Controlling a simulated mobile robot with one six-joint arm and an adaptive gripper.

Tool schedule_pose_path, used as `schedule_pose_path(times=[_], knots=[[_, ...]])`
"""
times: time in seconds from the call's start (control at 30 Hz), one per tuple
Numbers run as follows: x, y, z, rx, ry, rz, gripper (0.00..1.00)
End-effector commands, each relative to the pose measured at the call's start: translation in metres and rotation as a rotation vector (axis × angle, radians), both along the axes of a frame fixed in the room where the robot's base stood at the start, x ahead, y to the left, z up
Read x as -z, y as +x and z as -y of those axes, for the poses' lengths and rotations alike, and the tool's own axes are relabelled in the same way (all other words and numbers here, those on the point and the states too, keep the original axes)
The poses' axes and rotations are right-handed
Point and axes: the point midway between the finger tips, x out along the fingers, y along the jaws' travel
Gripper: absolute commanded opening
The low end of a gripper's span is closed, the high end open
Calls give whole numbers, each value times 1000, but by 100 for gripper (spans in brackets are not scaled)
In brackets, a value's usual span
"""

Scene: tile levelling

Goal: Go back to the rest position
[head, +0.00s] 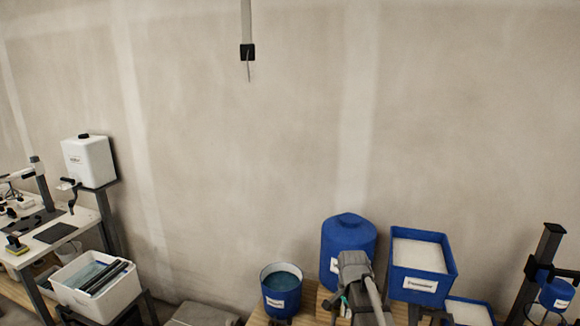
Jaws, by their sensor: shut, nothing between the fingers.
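A grey jointed part of my own arm rises from the bottom edge, right of centre, in front of the blue containers. It bends at its top and runs down out of the picture. I cannot make out my gripper or its fingers in this view. No object is seen held by the part of the arm that shows.
A blue lidded drum (348,236), an open blue bucket (281,298) and a blue bin of white material (424,288) stand close around my arm. At left are a white tub (98,302) and a white tank (88,160).

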Motion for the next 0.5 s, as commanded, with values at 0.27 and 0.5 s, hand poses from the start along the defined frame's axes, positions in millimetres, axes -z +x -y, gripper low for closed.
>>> schedule_pose_path(times=[0.27,0.5], knots=[[8,-69,0,-399,-1,-1,0],[12,-113,0,-701,0,-2,0]])
